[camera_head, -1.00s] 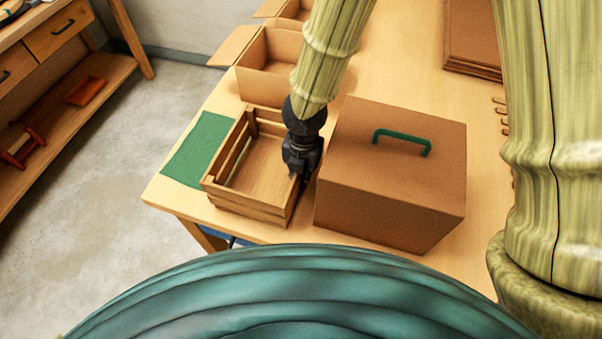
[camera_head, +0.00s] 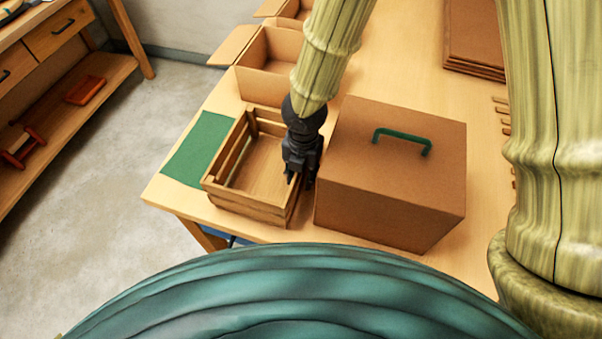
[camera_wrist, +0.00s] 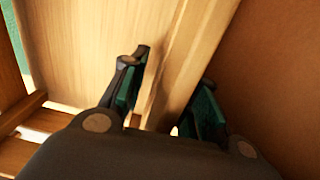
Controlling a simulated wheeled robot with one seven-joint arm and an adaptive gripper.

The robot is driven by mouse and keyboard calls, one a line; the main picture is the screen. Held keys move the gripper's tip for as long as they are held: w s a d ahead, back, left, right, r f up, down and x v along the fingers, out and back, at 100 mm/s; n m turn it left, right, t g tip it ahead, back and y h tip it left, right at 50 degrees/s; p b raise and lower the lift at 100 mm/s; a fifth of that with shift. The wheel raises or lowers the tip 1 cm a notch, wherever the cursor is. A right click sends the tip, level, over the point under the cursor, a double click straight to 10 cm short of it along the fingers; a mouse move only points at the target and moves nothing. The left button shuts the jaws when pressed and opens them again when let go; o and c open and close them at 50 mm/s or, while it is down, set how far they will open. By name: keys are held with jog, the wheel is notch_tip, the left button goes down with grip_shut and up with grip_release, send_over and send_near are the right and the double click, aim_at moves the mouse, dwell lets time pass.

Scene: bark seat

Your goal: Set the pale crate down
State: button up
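The pale crate (camera_head: 247,208), an open box of wooden slats, sits upright and empty at the table's near left corner. It covers or adjoins the right edge of a green mat (camera_head: 199,149); I cannot tell which. My gripper (camera_head: 299,180) points down at the crate's right wall. In the wrist view, my gripper's fingers (camera_wrist: 168,95) stand apart, one on each side of the crate's wall (camera_wrist: 186,62), with a gap showing on the right. The crate's underside is hidden.
A large brown box (camera_head: 388,172) with a green handle (camera_head: 402,138) stands close to the crate's right side, leaving little room. An open cardboard box (camera_head: 267,82) is behind the crate. Brown flat boards (camera_head: 472,40) lie farther back. The table's front edge is near.

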notch_tip(320, 180, up, 12)
jog(key=shift+d+f+b, duration=0.15)
jog(key=shift+b, duration=0.15)
dwell(0.3)
